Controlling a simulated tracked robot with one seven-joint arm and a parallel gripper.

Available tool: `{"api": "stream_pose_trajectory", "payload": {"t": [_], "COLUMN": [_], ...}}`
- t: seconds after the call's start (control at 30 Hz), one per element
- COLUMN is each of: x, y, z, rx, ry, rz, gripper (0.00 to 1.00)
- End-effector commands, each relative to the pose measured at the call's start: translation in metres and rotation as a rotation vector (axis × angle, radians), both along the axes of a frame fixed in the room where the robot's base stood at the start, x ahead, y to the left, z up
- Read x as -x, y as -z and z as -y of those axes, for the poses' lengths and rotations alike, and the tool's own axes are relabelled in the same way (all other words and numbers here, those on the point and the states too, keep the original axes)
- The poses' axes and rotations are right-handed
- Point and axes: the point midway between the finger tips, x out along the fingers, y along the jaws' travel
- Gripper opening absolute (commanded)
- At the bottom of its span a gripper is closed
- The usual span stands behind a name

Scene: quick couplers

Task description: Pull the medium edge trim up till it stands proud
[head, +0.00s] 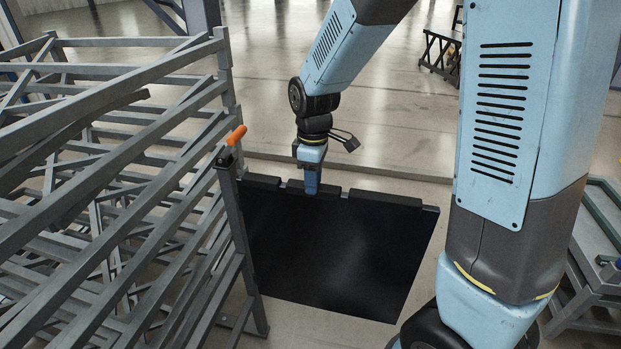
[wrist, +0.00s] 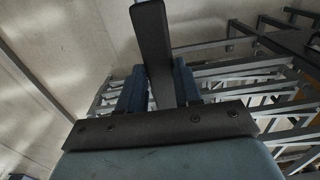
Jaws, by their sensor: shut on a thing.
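A black panel (head: 335,255) stands upright with three black edge trims of different lengths along its top. The medium edge trim (head: 332,190) is the middle one, with a gap on each side. My gripper (head: 311,187) points down at it with its blue fingers shut around it, hiding its centre. In the wrist view the trim (wrist: 151,45) is a dark bar running between the two fingers (wrist: 160,90). Its top looks about level with its neighbours in the head view; I cannot tell whether it is raised.
The short trim (head: 262,181) is to the left and the long trim (head: 385,201) to the right. A grey metal rack (head: 110,150) stands close on the left, with an orange-handled part (head: 236,136) on its post. Open floor (head: 400,140) lies behind the panel.

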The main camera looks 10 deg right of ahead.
Motion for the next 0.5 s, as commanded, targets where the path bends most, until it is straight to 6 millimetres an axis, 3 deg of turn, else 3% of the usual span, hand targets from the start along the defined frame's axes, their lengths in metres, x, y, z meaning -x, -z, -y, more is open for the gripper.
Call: {"api": "stream_pose_trajectory", "payload": {"t": [0.5], "x": [-0.005], "y": [-0.024], "z": [0.002], "rx": [-0.002], "ry": [0.004], "rz": [0.014], "gripper": [0.00]}}
